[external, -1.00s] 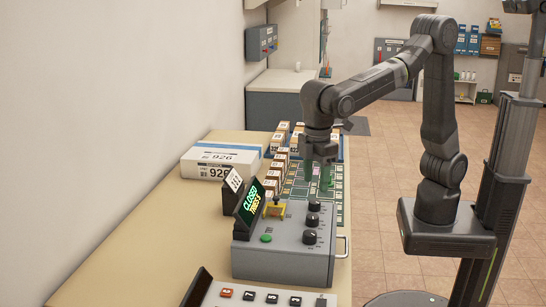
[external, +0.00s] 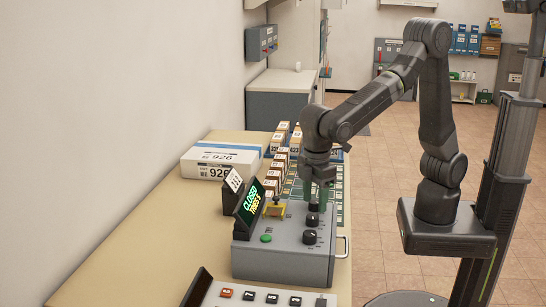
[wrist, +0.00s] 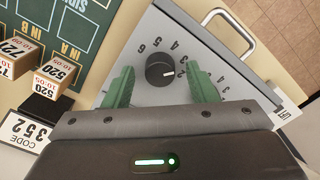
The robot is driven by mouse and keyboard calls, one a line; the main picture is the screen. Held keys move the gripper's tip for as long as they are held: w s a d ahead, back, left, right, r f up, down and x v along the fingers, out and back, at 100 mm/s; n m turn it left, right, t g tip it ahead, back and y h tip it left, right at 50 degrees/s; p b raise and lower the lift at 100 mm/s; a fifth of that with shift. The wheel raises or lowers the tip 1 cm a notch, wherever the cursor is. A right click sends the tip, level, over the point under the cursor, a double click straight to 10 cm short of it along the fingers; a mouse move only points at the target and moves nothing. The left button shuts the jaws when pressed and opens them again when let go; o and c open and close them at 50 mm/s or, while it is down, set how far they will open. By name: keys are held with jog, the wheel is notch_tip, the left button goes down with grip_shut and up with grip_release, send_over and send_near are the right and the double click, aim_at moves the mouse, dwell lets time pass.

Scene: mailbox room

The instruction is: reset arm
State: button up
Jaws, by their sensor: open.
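My gripper (external: 319,190) is above the far end of the grey control box (external: 275,262), over its row of black knobs. In the wrist view, my gripper (wrist: 162,88) shows two green fingers spread apart with nothing held. A black knob (wrist: 160,70) with a numbered dial lies between and below the fingers. I cannot tell whether the fingers touch it. In the external view the arm reaches forward and down from its base, and the far knob is partly hidden by the fingers.
The box carries a lit sign (external: 249,203), a yellow switch (external: 275,207) and a green button (external: 266,238). Behind it are several small numbered boxes (external: 281,150) and a white parcel (external: 221,161). A keypad panel (external: 262,297) is in front. The table's left part is clear.

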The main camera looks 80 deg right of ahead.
aim_at(315, 202)
notch_tip(315, 202, up, 13)
notch_tip(315, 202, down, 14)
jog(key=shift+r, duration=0.1)
jog(key=shift+r+m, duration=0.1)
jog(key=shift+m, duration=0.4)
jog(key=shift+m+b, duration=0.3)
jog(key=shift+m, duration=0.4)
jog(key=m+b, duration=0.1)
jog(key=m, duration=0.4)
jog(key=shift+m, duration=0.3)
notch_tip(315, 202, up, 14)
jog(key=a, duration=0.1)
jog(key=shift+a+f+t, duration=0.25)
jog(key=shift+a+t, duration=0.05)
jog(key=shift+a, duration=0.05)
jog(key=shift+s, duration=0.1)
